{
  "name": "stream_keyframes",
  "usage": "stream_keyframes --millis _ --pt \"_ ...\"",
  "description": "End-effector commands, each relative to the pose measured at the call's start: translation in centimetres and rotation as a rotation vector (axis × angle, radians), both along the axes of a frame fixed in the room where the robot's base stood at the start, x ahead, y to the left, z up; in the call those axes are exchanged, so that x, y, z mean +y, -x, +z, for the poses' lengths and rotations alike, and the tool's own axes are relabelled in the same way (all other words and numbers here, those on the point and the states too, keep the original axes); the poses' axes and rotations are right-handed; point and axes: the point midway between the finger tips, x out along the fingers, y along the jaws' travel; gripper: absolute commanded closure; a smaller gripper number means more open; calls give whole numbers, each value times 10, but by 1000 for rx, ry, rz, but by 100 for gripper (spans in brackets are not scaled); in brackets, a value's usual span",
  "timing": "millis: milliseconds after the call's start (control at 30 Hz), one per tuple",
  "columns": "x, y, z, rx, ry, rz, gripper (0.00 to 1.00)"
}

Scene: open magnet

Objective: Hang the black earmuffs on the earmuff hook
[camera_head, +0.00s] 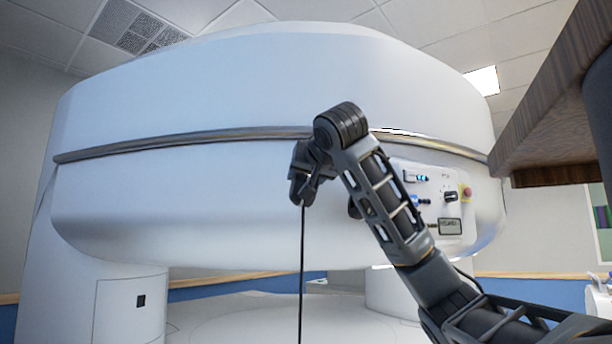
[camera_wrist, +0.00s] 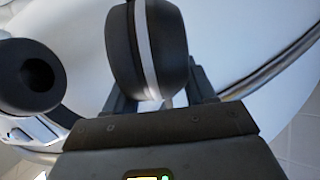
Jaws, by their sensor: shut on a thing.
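My gripper (camera_head: 304,188) is raised in front of the large white magnet. In the wrist view my gripper (camera_wrist: 160,92) is shut on the black earmuffs, with one ear cup (camera_wrist: 178,48) with a pale band between the fingers. The other round ear cup (camera_wrist: 30,78) shows at the left, apart from the fingers. A thin black cable (camera_head: 302,265) hangs straight down below my gripper in the head view. The earmuffs are hard to tell from the dark gripper there. I cannot make out the earmuff hook in either view.
The white magnet (camera_head: 230,90) fills the middle, with a metal rail (camera_head: 200,140) along its side. A control panel (camera_head: 452,205) with a red button is partly behind my arm. A wooden shelf or tabletop (camera_head: 545,125) juts in at the upper right. Left of my gripper is clear.

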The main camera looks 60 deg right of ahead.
Motion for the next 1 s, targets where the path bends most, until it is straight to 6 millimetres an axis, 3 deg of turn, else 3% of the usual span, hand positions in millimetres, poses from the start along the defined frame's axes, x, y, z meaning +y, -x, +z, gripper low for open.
stream_keyframes --millis 67,100,400,767,1000 --pt "0 -1 -2 2 -4 1 91" --pt "0 -1 -2 2 -4 1 43" --pt "0 0 -1 2 -2 1 15" --pt "3 2 -1 1 -2 0 15" --pt "30 23 4 -1 1 3 15"
